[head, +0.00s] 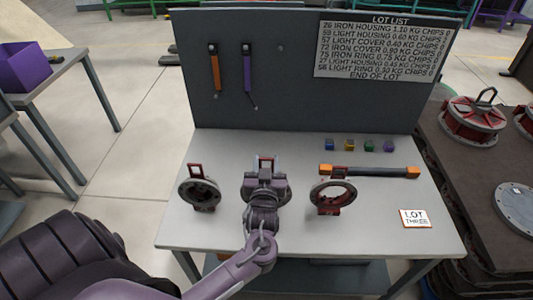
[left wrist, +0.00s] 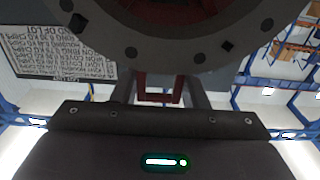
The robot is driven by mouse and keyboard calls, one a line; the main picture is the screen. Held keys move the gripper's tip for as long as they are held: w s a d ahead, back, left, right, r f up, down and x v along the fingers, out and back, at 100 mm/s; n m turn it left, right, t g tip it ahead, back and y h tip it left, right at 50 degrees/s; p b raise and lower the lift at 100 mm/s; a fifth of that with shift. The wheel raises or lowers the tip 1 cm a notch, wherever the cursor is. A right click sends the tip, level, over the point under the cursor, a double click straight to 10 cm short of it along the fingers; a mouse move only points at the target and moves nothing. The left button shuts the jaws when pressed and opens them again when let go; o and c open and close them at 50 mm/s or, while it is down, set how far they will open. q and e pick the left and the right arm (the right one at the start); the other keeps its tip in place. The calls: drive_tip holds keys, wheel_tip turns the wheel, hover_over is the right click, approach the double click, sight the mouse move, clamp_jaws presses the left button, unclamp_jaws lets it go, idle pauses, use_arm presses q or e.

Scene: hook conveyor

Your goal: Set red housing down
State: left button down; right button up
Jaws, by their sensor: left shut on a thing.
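My left gripper (head: 266,172) is over the middle of the grey table and is shut on the red housing. In the head view the gripper hides most of it; its red handle (head: 266,161) shows just beyond the fingers. In the left wrist view the housing's grey bolted flange (left wrist: 165,50) and dark red inside fill the top, with the red handle between the fingers (left wrist: 160,88). I cannot tell whether the housing touches the table. My right gripper is not in view.
On the grey table (head: 290,233) a grey-and-red ring part (head: 187,193) stands left and another (head: 318,194) right. Behind are a dark bar with orange ends (head: 370,171) and several small coloured blocks (head: 348,145). A "Lot three" card (head: 415,218) lies right. A back panel (head: 290,95) closes the rear.

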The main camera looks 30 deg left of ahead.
use_arm(q)
drive_tip(key=shift+w+f, duration=0.1)
drive_tip(key=shift+f, duration=0.2)
drive_tip(key=shift+f, duration=0.15)
drive_tip(key=c, duration=1.2)
unclamp_jaws()
drive_tip(key=shift+f, duration=0.25)
drive_tip(key=o, duration=0.3)
drive_tip(key=shift+o, duration=0.2)
drive_tip(key=shift+r, duration=0.15)
drive_tip(key=b+v, duration=0.3)
drive_tip(key=v, duration=0.9)
